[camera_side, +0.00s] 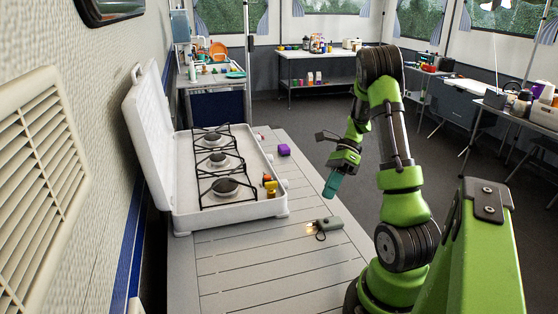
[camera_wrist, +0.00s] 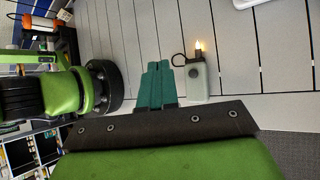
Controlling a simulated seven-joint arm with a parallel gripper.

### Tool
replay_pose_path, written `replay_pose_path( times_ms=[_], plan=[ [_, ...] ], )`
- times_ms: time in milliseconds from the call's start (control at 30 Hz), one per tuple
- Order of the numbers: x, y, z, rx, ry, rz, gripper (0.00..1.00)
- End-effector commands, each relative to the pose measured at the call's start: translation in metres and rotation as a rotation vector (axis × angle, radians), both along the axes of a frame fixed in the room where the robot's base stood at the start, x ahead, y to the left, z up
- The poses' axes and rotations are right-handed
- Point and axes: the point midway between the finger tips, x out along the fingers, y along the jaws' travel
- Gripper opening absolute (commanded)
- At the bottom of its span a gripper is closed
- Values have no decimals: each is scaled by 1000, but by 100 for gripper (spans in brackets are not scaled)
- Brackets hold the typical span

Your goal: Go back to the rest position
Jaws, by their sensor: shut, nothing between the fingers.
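My gripper (camera_side: 331,186) hangs in the air above the right edge of the slatted table, its teal fingers pointing down. In the wrist view the two fingers (camera_wrist: 157,84) are together, with nothing between them. A grey-green lighter (camera_side: 328,224) lies on the table in front of and below my gripper, clear of the fingers. Its small flame is lit, and it also shows in the wrist view (camera_wrist: 196,84) beside the fingers, with a black loop near its top.
A white camping stove (camera_side: 185,215) with several black-grated burners and a raised lid stands on the left of the table (camera_side: 235,270). The table front is clear.

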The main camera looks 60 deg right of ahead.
Motion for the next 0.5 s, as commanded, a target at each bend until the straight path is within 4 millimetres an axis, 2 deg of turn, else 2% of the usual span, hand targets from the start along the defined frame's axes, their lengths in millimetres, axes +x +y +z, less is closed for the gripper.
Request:
replay_pose_path(
  times_ms=[333, 433, 500],
  plan=[
    [-3, -3, -4, -32, -24, 41, 0],
    [-10, -2, -14, -90, -68, 133, 0],
    [-7, 7, -10, -173, -146, 261, 0]
  ],
)
